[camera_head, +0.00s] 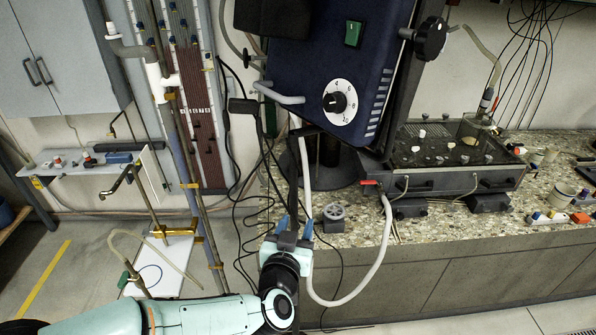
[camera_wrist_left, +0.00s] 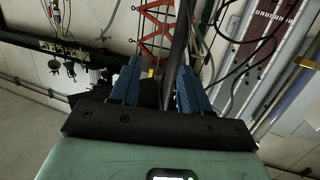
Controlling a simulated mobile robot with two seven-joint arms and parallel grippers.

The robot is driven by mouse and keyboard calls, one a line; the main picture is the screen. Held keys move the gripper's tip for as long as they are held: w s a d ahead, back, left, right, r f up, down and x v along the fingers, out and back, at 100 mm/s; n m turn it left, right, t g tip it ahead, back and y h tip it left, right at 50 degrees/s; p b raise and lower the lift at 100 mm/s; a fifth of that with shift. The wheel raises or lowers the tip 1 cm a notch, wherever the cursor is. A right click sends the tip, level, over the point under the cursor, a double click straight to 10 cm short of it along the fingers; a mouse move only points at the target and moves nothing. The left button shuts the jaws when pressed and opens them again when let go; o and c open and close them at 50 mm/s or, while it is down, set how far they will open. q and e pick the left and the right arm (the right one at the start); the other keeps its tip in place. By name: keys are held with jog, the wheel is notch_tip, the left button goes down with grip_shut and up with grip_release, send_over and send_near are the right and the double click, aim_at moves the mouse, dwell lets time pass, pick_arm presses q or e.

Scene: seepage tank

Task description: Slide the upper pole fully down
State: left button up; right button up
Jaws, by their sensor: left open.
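A tall, slightly tilted pole (camera_head: 181,150) with brass clamps stands left of the blue unit in the head view. A thin metal rod runs beside it. I cannot tell for sure which part is the upper pole. My left gripper (camera_head: 294,228) is to the right of this pole, in front of the bench edge, with blue fingers pointing up. The fingers are apart. In the left wrist view, the gripper (camera_wrist_left: 155,82) has its fingers spread, with dark cable or pole shapes behind the gap. Contact cannot be told. My right gripper is not in view.
The blue unit (camera_head: 325,65) with a white dial overhangs the stone-topped bench (camera_head: 440,235). A white hose (camera_head: 370,275) loops beside my left gripper, and black cables hang behind it. A small white shelf (camera_head: 165,260) stands left of the pole. Open floor lies at lower left.

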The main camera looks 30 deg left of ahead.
pick_arm(q)
jog(key=t+y, duration=0.1)
jog(key=y, duration=0.1)
send_near(293, 173)
jog(key=shift+n, duration=0.4)
jog(key=p+x, duration=0.1)
jog(key=x, duration=1)
jog(key=shift+w+p, duration=0.15)
jog(key=shift+p, duration=0.15)
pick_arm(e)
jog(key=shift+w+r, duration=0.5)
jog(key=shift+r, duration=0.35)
pick_arm(q)
grip_shut()
